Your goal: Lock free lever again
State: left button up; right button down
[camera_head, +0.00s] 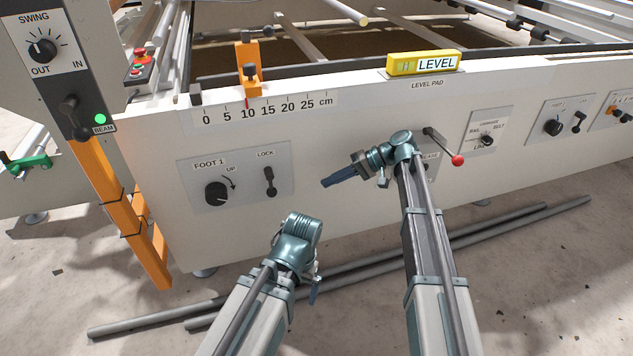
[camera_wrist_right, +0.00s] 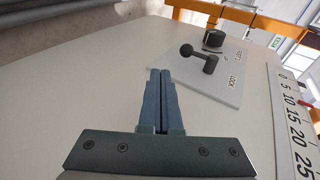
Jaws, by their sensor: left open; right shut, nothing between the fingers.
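The FOOT 1 panel (camera_head: 237,176) on the white beam carries a black dial (camera_head: 216,193) and, right of it, a black LOCK lever (camera_head: 269,181). The lever also shows in the right wrist view (camera_wrist_right: 203,60), standing out from its plate beyond my fingertips. My right gripper (camera_head: 324,183) is shut and empty, pointing left toward the LOCK lever with a clear gap between them. Its closed fingers also show in the right wrist view (camera_wrist_right: 160,75). My left gripper (camera_head: 314,290) is low in front of the beam, away from the panel; its fingers are mostly hidden.
A red-balled lever (camera_head: 457,160) stands out just right of my right wrist, by a partly hidden panel. A second foot panel (camera_head: 567,118) with dial and lever is farther right. An orange post (camera_head: 123,210) stands left. Grey pipes (camera_head: 380,262) lie on the floor.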

jog(key=shift+w+d+r, duration=0.1)
jog(key=shift+d, duration=0.6)
jog(key=s+a+f+h+p, duration=0.1)
jog(key=s+h+p, duration=0.1)
jog(key=s, duration=0.4)
jog(key=s+a+f+g+h+p, duration=0.1)
jog(key=s+a+h, duration=0.15)
jog(key=s, duration=0.35)
jog(key=s+f+h+p, duration=0.2)
jog(key=s, duration=0.4)
jog(key=s+d+r+n+t+h+p, duration=0.2)
jog(key=s+d+h+p, duration=0.35)
jog(key=s, duration=0.55)
notch_tip(320, 180, up, 37)
jog(key=h+p, duration=0.1)
jog(key=p, duration=3.4)
jog(key=shift+w+a+m, duration=0.15)
jog(key=shift+w+m, duration=0.15)
jog(key=shift+w, duration=0.05)
